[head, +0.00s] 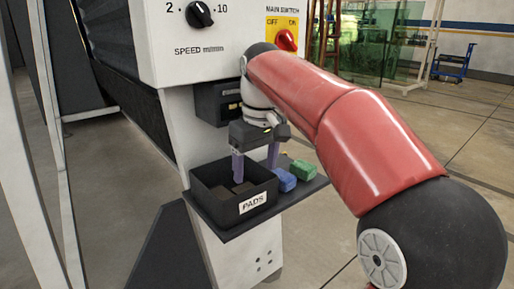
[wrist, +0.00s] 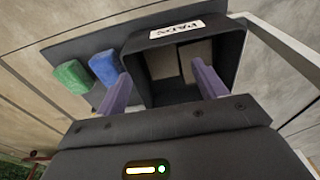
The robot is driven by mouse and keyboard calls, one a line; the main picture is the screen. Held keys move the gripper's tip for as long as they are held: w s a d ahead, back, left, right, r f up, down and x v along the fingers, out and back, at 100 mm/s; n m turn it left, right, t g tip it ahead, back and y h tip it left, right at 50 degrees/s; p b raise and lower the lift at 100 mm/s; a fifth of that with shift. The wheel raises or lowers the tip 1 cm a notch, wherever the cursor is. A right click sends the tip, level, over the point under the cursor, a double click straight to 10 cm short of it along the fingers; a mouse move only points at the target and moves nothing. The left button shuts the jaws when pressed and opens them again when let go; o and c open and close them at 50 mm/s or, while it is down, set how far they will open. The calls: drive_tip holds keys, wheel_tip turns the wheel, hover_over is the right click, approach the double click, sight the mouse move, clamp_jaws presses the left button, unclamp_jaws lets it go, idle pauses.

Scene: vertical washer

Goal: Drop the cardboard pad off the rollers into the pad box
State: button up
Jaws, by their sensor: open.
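The pad box (head: 225,207) is a black open bin labelled PADS on a small dark shelf. My gripper (head: 254,172) is open above it, pointing down, its two purple fingers spread with nothing between them. Flat brown pieces that look like cardboard pads (head: 240,187) lie inside the box. In the wrist view the pad box (wrist: 235,45) sits beyond the fingertips, and two brown pads (wrist: 162,62) (wrist: 194,58) show in it, apart from the fingers. I cannot make out the rollers in either view.
A blue block (head: 284,180) and a green block (head: 303,170) lie on the shelf (head: 250,225) right of the box. The white machine panel (head: 220,45) with a speed knob and red main switch stands above. A dark box (head: 212,103) is fixed behind my gripper.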

wheel_tip(320, 180, up, 13)
drive_tip(key=s+p, duration=0.1)
drive_tip(key=p, duration=0.1)
drive_tip(key=shift+d, duration=0.4)
drive_tip(key=s+d+f+m+t, duration=0.2)
drive_tip(key=s+d+f, duration=0.3)
drive_tip(key=s+f, duration=0.5)
drive_tip(key=s+d+f+m+t, duration=0.2)
drive_tip(key=s+d+f+m, duration=0.2)
drive_tip(key=s+f, duration=0.7)
wheel_tip(320, 180, down, 4)
drive_tip(key=shift+d+m+t+h, duration=0.3)
drive_tip(key=shift+d+m, duration=0.1)
drive_tip(key=shift+d, duration=0.35)
